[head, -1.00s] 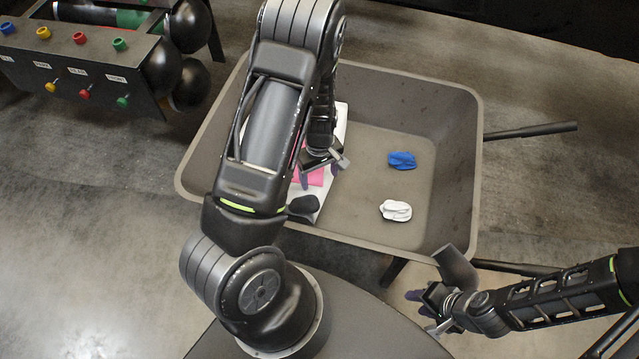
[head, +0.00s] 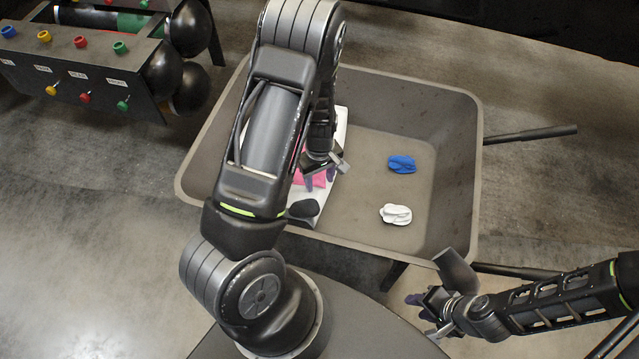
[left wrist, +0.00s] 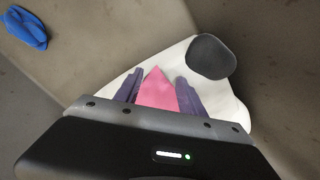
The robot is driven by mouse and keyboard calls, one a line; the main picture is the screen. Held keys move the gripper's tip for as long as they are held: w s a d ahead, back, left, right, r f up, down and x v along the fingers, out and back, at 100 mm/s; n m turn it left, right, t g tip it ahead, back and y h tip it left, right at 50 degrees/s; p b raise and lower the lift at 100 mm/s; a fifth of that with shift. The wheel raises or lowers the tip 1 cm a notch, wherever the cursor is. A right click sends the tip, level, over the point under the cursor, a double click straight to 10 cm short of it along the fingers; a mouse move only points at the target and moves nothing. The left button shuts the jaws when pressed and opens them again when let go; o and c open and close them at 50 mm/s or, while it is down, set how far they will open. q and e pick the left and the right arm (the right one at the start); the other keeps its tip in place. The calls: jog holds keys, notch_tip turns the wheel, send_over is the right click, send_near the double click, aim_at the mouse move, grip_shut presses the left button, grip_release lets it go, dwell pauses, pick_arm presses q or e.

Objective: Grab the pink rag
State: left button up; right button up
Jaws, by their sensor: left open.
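The pink rag (head: 318,179) lies on a white board-like item inside the grey wheelbarrow tray, partly hidden by my left arm. My left gripper (head: 322,172) is over the rag. In the left wrist view the pink rag (left wrist: 158,92) shows between the two purple fingers of my left gripper (left wrist: 158,88), which stand apart, one on each side of it. I cannot tell whether the fingers touch the rag. My right gripper (head: 428,306) is outside the tray at the lower right, with no object seen in it; its jaw opening is unclear.
The wheelbarrow tray (head: 460,150) has raised walls around the work area. A blue rag (head: 402,163) and a white rag (head: 396,214) lie on its floor to the right. A dark object (head: 304,208) sits on the white item (left wrist: 222,105). A rack with coloured knobs (head: 80,65) stands at upper left.

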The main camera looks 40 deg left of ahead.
pick_arm(q)
jog(key=c, duration=0.8)
jog(key=shift+r, duration=0.1)
grip_shut()
notch_tip(320, 180, up, 12)
jog(key=p, duration=1)
notch_tip(320, 180, up, 9)
jog(key=p, duration=0.8)
